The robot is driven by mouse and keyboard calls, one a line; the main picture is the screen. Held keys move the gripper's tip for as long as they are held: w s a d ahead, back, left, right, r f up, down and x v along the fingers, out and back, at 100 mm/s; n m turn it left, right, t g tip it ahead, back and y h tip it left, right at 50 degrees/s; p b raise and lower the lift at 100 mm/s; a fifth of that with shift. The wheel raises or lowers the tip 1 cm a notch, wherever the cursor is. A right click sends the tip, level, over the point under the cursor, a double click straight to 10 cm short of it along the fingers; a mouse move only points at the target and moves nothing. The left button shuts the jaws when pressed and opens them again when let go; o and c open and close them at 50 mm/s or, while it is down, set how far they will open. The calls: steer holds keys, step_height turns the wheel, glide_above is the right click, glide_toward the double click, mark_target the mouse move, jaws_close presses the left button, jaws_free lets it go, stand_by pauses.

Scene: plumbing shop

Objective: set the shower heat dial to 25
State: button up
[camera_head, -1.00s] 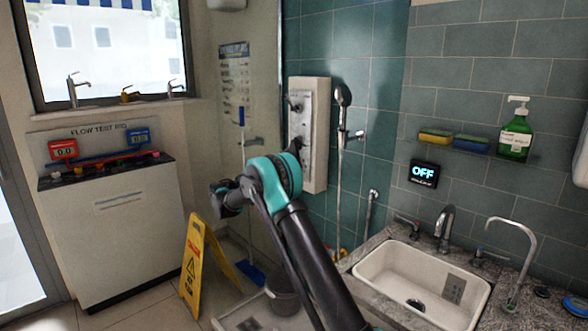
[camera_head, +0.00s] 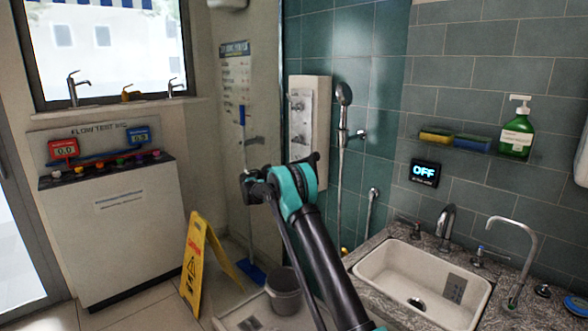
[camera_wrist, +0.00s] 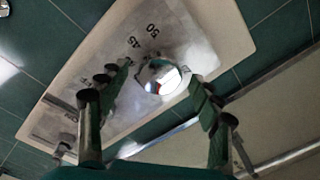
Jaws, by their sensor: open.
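The shower panel (camera_head: 322,118) is a tall pale plate with metal fittings on the teal tiled wall. In the wrist view its face (camera_wrist: 205,38) is tilted, with the numbers 50 and 45 printed near a round shiny chrome dial (camera_wrist: 160,76). Other marks lie partly behind the left finger. I cannot read the dial's setting. My gripper (camera_wrist: 158,80) is open, with one green-tipped finger on each side of the dial. I cannot tell whether either finger touches it. In the head view my arm covers the lower part of the panel, and my fingers are not clear.
A hand shower (camera_head: 343,95) on a rail hangs just right of the panel. A sink (camera_head: 385,272) stands at the lower right. A yellow floor sign (camera_head: 194,270) and a grey bucket (camera_head: 284,297) are on the floor. A flow test cabinet (camera_head: 120,225) stands at left.

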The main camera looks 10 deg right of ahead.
steer(key=shift+x, duration=1.35)
steer(key=c, duration=1.2)
steer(key=shift+n, duration=0.4)
steer(key=n, duration=0.3)
steer(key=shift+n, duration=0.3)
steer(key=shift+n+g, duration=0.3)
steer(key=shift+n, duration=1.7)
